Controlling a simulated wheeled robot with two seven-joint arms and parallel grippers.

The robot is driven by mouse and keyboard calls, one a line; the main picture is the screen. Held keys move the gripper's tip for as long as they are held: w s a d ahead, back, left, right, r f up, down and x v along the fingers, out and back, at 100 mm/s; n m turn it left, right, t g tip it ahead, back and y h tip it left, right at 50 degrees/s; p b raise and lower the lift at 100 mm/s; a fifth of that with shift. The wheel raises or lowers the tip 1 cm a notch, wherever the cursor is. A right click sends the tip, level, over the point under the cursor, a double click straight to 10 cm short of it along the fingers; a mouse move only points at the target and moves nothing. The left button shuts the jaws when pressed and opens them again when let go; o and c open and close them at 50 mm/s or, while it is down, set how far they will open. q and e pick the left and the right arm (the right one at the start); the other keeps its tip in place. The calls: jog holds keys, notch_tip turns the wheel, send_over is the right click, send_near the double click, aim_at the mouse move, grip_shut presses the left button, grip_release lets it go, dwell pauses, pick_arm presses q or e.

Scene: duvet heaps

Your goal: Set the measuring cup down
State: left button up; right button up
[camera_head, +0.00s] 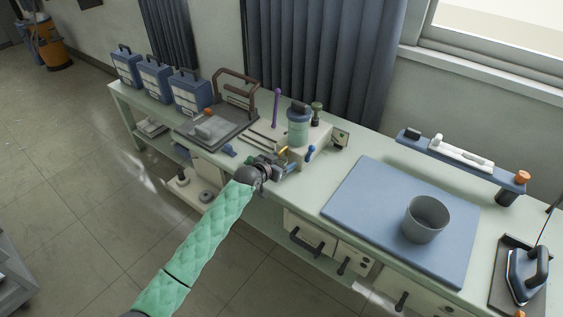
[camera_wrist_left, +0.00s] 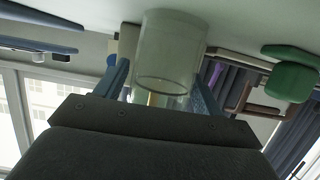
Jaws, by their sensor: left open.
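A clear, open-rimmed cylinder (camera_wrist_left: 172,50), which looks like the measuring cup, shows between the two blue fingers of my left gripper (camera_wrist_left: 163,88) in the left wrist view. That gripper is open around it. I cannot tell whether either finger touches it. In the head view my left gripper (camera_head: 290,160) is over the bench near the pale box. A translucent blue-green container with a dark top (camera_head: 299,127) shows just beyond it. I cannot tell whether this is the same vessel. My right gripper is not in view.
A grey cup (camera_head: 426,219) stands on the blue mat (camera_head: 365,205), which is otherwise bare. A blue rail (camera_head: 470,161) lies behind it, and an iron-like tool (camera_head: 527,272) is at the right. A dark tray (camera_head: 238,128) and blue boxes (camera_head: 190,92) are at the left.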

pick_arm(q)
jog(key=shift+r, duration=0.2)
jog(key=shift+s+a, duration=0.3)
jog(key=shift+s, duration=0.05)
jog(key=b+v, duration=0.3)
jog(key=v, duration=0.8)
jog(key=s+a+f+n+g+y, duration=0.2)
jog(key=s+f, duration=0.7)
jog(key=f, duration=0.3)
jog(key=s+a+f+n+g+y, duration=0.1)
jog(key=s+a+f+g+y, duration=0.15)
jog(key=s+f, duration=0.9)
jog(key=s+a+f+n+g+y, duration=0.1)
jog(key=s+a+f+g, duration=0.1)
jog(key=s+f, duration=0.5)
jog(key=s+a+f+n+g+y, duration=0.1)
jog(key=s+f, duration=0.7)
jog(key=s, duration=0.8)
jog(key=shift+a+g+y, duration=0.45)
jog(key=shift+a+g, duration=0.7)
jog(key=shift+g, duration=0.1)
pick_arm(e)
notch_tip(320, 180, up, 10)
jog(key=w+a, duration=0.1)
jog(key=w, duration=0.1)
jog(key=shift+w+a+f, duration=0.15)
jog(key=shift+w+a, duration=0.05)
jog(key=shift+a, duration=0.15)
